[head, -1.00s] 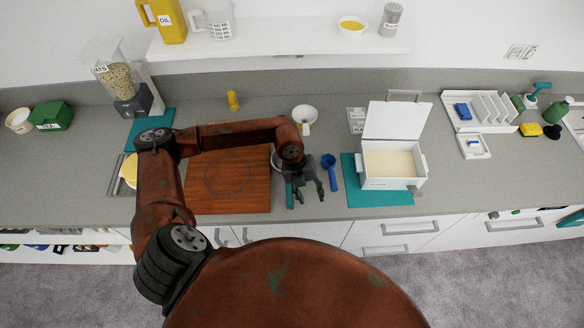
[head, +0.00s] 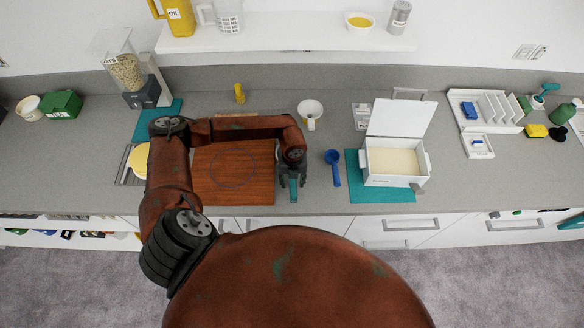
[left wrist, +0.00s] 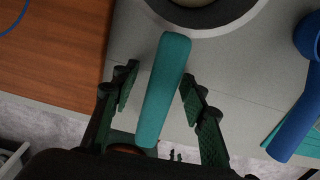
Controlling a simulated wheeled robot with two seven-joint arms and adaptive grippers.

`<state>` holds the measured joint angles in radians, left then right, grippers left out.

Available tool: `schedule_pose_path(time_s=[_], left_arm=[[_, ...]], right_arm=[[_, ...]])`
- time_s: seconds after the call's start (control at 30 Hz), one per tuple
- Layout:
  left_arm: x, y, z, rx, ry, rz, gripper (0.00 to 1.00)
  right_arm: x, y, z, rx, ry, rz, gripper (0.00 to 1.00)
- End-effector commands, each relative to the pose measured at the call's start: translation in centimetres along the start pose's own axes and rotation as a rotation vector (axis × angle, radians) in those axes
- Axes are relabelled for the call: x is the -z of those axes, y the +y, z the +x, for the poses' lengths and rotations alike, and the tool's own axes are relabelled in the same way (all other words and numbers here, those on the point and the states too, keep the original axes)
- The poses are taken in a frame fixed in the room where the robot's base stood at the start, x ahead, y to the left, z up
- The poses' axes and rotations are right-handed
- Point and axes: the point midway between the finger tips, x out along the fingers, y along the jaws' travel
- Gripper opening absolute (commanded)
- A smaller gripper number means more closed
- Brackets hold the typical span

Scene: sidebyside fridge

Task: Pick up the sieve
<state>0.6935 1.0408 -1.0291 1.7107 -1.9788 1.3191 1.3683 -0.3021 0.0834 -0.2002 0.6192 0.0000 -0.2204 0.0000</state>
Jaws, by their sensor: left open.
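The sieve's teal handle (left wrist: 163,90) lies between the two spread fingers of my left gripper (left wrist: 157,88) in the left wrist view, with a gap on each side. A round grey rim (left wrist: 205,20) with a pale inside shows past the handle's far end, cut off by the frame. I cannot tell whether the handle joins it. In the head view my left gripper (head: 293,176) is over the counter, right of the wooden board, and the teal handle (head: 294,187) shows at its fingers. My arm hides the rest of the sieve. My right gripper is not in view.
A blue scoop (head: 333,166) lies close to the right of my gripper. The wooden board (head: 235,185) is to the left. A white open box (head: 396,180) stands on a teal mat (head: 380,197) farther right. A white funnel-like cup (head: 311,109) is behind.

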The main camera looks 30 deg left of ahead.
Motion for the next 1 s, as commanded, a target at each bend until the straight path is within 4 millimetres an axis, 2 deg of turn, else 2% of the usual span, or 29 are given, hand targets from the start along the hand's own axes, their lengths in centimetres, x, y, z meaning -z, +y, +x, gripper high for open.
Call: schedule_pose_path(time_s=[0.17, 0.77, 1.0], left_arm=[[0.02, -0.05, 0.05, 0.0, 0.0, 0.001, 0.41], [0.04, -0.09, -0.01, 0.001, 0.001, 0.001, 0.0], [0.02, -0.1, -0.03, 0.001, 0.0, 0.001, 0.0]], right_arm=[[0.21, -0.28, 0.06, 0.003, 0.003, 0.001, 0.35], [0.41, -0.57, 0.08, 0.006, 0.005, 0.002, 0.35], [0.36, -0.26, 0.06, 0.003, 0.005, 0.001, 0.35]])
